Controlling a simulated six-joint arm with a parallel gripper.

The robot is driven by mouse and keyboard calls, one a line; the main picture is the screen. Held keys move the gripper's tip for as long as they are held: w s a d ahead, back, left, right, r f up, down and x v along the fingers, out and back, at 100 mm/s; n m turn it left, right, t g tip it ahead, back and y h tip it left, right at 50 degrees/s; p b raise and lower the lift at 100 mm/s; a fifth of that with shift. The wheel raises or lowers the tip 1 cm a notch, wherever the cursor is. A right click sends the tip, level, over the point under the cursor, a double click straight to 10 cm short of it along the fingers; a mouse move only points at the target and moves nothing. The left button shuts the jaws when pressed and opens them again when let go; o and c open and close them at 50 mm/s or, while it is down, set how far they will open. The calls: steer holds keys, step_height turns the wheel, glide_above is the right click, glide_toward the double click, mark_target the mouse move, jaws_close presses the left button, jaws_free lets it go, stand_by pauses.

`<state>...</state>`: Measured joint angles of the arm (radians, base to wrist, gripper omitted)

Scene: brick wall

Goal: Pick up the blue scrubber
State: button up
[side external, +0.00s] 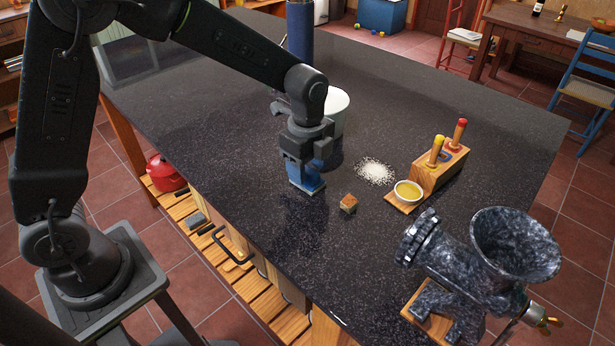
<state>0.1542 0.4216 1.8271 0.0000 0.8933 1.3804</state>
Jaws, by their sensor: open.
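The blue scrubber (307,182) is a small blue block on the dark speckled counter (240,150). My gripper (303,168) is directly above it, pointing down, with its fingers at or around the scrubber's upper part. The gripper is open. The fingers hide much of the scrubber, and I cannot tell whether they touch it.
A white pot (336,108) stands behind my gripper. The counter's front-left is clear.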

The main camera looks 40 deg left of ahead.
steer(key=shift+f, duration=0.65)
steer(key=c, duration=1)
